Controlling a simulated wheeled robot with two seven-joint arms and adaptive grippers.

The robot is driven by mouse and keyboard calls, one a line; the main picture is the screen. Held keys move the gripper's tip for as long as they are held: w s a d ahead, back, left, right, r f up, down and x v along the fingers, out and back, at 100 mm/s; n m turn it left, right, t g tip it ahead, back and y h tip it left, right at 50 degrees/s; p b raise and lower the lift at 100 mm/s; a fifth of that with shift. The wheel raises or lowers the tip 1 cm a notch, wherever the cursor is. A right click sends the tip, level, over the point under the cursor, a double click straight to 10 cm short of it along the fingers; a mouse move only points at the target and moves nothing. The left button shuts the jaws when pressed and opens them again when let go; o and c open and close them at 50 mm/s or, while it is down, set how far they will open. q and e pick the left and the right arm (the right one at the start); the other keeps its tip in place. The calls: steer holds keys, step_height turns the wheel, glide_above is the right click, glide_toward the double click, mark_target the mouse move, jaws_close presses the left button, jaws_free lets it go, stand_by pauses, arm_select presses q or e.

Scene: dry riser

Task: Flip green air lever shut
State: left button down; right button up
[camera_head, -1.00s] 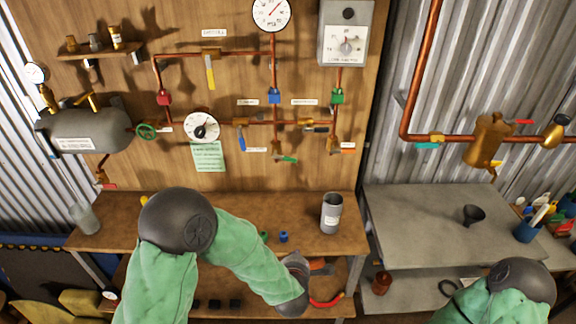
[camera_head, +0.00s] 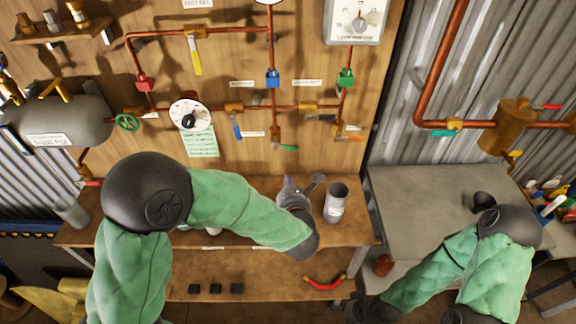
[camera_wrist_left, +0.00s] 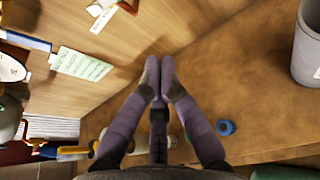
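A lever with a green handle (camera_head: 285,147) sticks out to the right at the foot of the middle copper pipe on the wooden panel. A teal-green lever (camera_head: 443,132) hangs under the pipe at the right; I cannot tell from a label which is the air lever. My left gripper (camera_head: 302,183) is over the bench, below the green handle and apart from it. In the left wrist view its fingertips (camera_wrist_left: 160,66) meet with nothing seen between them. My right gripper (camera_head: 368,308) is low at the bottom edge, dark and partly cut off; its fingers are unclear.
A grey cup (camera_head: 336,203) stands on the bench just right of my left gripper; it also shows in the left wrist view (camera_wrist_left: 308,45). A blue ring (camera_wrist_left: 225,127) lies on the bench. Yellow (camera_head: 195,55) and blue (camera_head: 236,127) levers and a gauge (camera_head: 189,114) are on the panel.

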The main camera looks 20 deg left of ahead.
mark_target(286, 145)
arm_select(q)
steer(key=x, duration=0.9)
steer(key=r, duration=0.2)
steer(key=d+r, duration=0.1)
steer(key=r, duration=0.1)
steer(key=shift+w, duration=0.15)
steer(key=n+b, duration=0.1)
steer(key=b, duration=0.3)
steer(key=r+n+h+b, duration=0.1)
steer(key=b, duration=0.3)
steer(key=shift+w+d+r+t, duration=0.1)
steer(key=shift+d+r+t, duration=0.1)
steer(key=shift+d+t, duration=0.15)
steer(key=shift+r, duration=0.1)
